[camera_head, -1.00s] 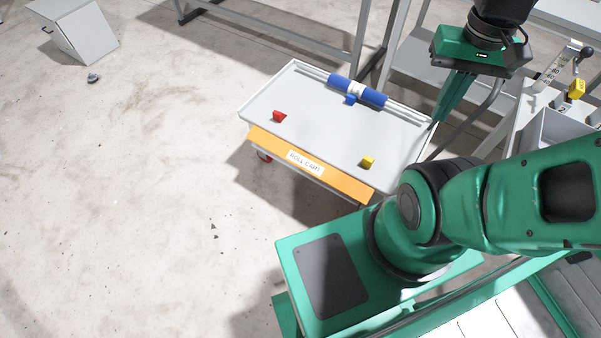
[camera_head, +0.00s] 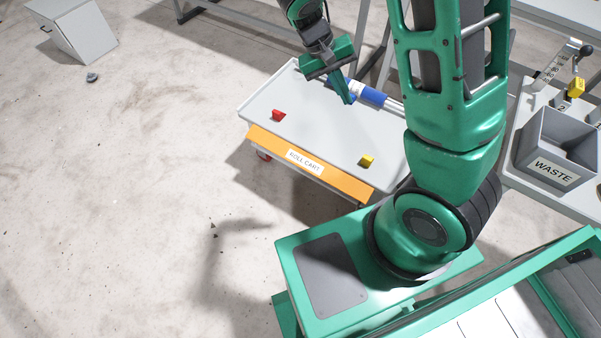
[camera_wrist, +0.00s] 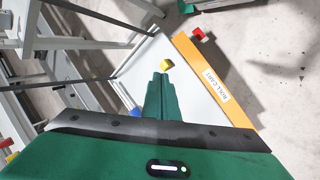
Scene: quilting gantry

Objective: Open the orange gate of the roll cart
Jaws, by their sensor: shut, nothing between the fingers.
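The roll cart (camera_head: 300,122) is a pale grey flat-topped cart in the middle of the head view. Its orange gate (camera_head: 344,182) runs along the near edge, stands raised, and carries a label reading ROLL CART. The gate also shows in the wrist view (camera_wrist: 196,62). My gripper (camera_head: 349,101) is shut and empty, above the far part of the cart top, apart from the gate. In the wrist view its fingers (camera_wrist: 161,78) point toward a yellow block (camera_wrist: 167,64). That yellow block (camera_head: 366,160) and a red block (camera_head: 278,115) sit near the gate.
A blue roll (camera_head: 370,96) on a pale bar lies along the cart's far edge, partly hidden by my gripper. A grey WASTE bin (camera_head: 555,150) stands on a bench at the right. Metal frame legs stand behind the cart. The floor at left is mostly clear.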

